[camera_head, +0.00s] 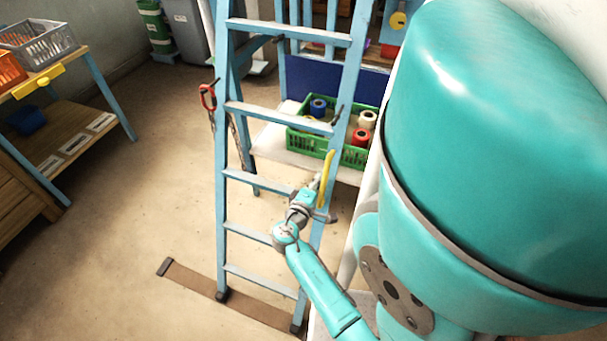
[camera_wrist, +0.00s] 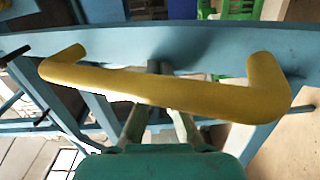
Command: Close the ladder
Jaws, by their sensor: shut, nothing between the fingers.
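The light-blue stepladder (camera_head: 222,200) stands upright in the middle of the head view, with its front feet at a brown floor strip. Rear legs show behind it, apart from the front rails. A yellow bar handle (camera_head: 327,178) is on its right rail; it crosses the wrist view (camera_wrist: 160,88) close up. My gripper (camera_head: 318,184) is at this handle, shut and empty. In the wrist view its fingers (camera_wrist: 160,68) pass behind the bar, toward the rail, and the bar partly hides them. Whether they touch the bar or rail I cannot tell.
A red hook (camera_head: 207,97) with a chain hangs at the left rail. Behind the ladder, a green crate (camera_head: 307,145) with several spools rests on a white shelf. A wooden workbench (camera_head: 85,52) stands at left. The floor between bench and ladder is clear.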

